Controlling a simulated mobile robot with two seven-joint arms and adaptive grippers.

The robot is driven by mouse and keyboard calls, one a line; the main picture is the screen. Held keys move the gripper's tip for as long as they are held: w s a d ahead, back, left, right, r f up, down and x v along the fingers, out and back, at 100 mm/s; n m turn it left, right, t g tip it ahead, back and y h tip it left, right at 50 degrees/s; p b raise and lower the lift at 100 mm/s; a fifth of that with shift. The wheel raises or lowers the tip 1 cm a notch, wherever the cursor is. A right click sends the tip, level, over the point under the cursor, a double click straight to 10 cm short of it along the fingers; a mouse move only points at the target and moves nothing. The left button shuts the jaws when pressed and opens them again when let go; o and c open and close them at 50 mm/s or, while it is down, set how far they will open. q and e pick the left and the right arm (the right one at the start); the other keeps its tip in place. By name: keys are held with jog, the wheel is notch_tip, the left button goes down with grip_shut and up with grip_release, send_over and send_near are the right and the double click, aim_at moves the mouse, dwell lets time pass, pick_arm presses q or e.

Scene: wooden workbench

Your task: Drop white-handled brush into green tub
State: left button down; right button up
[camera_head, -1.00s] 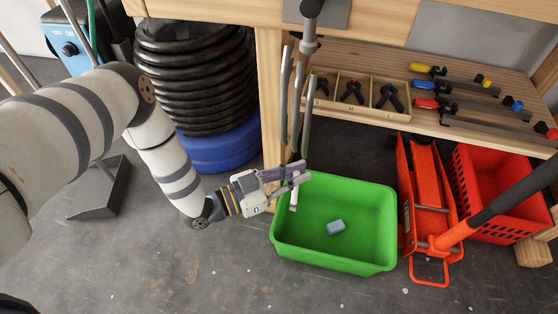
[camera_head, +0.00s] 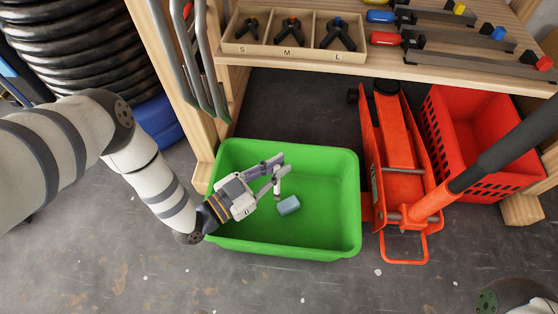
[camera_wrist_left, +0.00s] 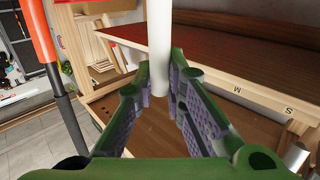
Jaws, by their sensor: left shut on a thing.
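The green tub (camera_head: 335,243) stands on the floor in the middle of the head view. A small blue-grey block (camera_head: 288,206) lies inside it. My left gripper (camera_head: 275,172) is over the inside of the tub, shut on the white-handled brush. A short piece of the brush's white handle (camera_head: 277,189) shows below the fingertips, close to the block. In the left wrist view the handle (camera_wrist_left: 160,45) runs between the fingers (camera_wrist_left: 162,75). The brush's bristles are not clearly visible. My right gripper is out of view.
An orange floor jack (camera_head: 398,165) stands right beside the tub, with a red crate (camera_head: 470,145) beyond it. The wooden shelf (camera_head: 290,62) with its sorting box (camera_head: 262,46) lies behind the tub. Bare floor (camera_head: 300,285) is in front.

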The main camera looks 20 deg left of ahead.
pick_arm(q)
jog(key=shift+f, duration=0.5)
jog(key=c, duration=1.6)
grip_release()
jog(key=shift+o, duration=0.2)
notch_tip(320, 180, up, 10)
jog(key=shift+r, duration=0.1)
